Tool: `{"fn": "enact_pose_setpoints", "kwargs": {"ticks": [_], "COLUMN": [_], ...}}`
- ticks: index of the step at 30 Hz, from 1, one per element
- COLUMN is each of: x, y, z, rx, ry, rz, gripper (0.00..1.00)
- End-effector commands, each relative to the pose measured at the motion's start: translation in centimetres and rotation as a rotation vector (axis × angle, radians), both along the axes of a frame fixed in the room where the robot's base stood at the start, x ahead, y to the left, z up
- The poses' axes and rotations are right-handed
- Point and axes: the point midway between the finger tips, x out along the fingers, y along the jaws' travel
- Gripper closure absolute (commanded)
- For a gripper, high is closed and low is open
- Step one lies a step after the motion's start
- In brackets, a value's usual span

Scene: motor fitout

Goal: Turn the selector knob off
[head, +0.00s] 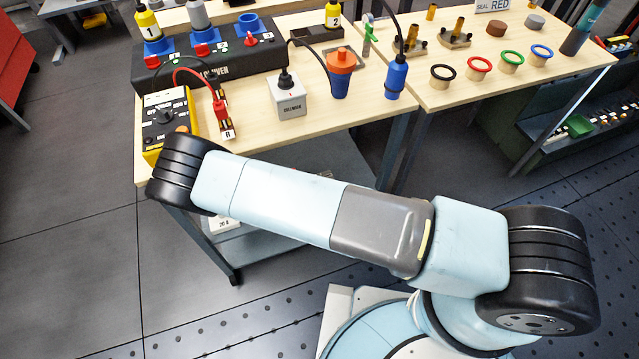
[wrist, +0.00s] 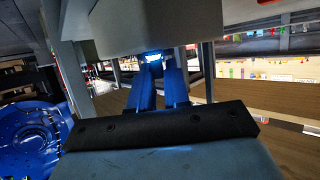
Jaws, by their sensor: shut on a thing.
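A yellow meter (head: 166,124) lies at the left front corner of the bench, with a round black selector knob (head: 165,116) on its face. No finger shows on this knob in the head view. I cannot read where the knob points. My arm reaches left across the front of the bench and its black end joint is just below the meter; my gripper is hidden there. In the wrist view my gripper (wrist: 157,82) shows as two blue fingers close together, with a bright blue patch at their tips below a grey box-like surface (wrist: 150,25). What they hold is too unclear to name.
A red lead (head: 219,105) runs beside the meter. A grey-white box (head: 286,97), an orange-topped part (head: 341,70) and a blue plug (head: 396,75) stand farther right. Coloured rings (head: 479,67) line the right bench.

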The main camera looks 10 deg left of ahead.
Motion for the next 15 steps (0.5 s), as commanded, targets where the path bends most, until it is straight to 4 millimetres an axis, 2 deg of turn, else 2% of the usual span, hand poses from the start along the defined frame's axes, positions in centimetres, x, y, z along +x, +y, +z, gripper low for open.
{"fn": "enact_pose_setpoints", "kwargs": {"ticks": [15], "x": [-0.09], "y": [-0.17], "z": [0.00], "rx": [0.002], "ry": [0.002], "rz": [0.016], "gripper": [1.00]}}
